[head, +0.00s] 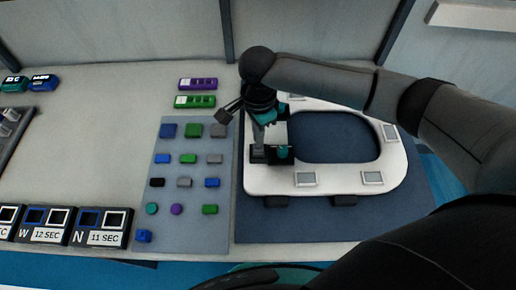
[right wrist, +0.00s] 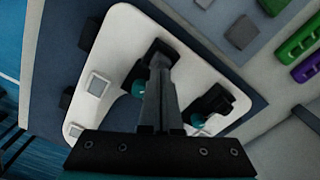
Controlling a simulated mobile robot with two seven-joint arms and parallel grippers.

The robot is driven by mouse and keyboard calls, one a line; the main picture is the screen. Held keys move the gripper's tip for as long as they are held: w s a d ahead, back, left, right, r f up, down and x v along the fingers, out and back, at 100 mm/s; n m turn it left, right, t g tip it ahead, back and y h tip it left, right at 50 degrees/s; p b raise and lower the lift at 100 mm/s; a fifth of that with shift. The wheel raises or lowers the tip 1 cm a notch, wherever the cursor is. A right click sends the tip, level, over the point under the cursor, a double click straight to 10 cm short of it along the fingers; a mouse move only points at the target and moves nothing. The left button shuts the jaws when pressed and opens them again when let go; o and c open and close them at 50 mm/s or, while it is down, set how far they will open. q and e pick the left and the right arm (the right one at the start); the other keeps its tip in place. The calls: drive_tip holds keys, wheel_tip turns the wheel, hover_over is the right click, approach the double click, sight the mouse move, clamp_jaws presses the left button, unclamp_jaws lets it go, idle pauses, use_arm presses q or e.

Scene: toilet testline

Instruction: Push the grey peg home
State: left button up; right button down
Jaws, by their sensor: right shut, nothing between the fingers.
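A white toilet seat (head: 400,165) lies on a dark blue mat (head: 325,225); it also shows in the right wrist view (right wrist: 120,50). Two dark hinge blocks with teal parts stand on its left end. The near block (head: 283,153) and the far block (right wrist: 215,102) show best in different views. My right gripper (head: 258,148) points down, shut and empty, with its fingertips (right wrist: 162,58) at the near block (right wrist: 150,48). I cannot tell contact. I cannot make out a grey peg in the blocks; the fingers cover part of the near one. My left gripper is not in view.
A grey-blue board (head: 165,230) left of the seat holds several coloured and grey pieces. Green (head: 195,102) and purple (head: 198,84) blocks lie behind it. Timer boxes (head: 102,228) stand at the front left. My right arm spans the seat's back right.

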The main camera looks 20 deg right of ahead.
drive_tip(key=shift+f, duration=1.15)
idle(0.4)
idle(0.4)
wheel_tip(320, 180, up, 8)
drive_tip(key=p, duration=1)
idle(0.3)
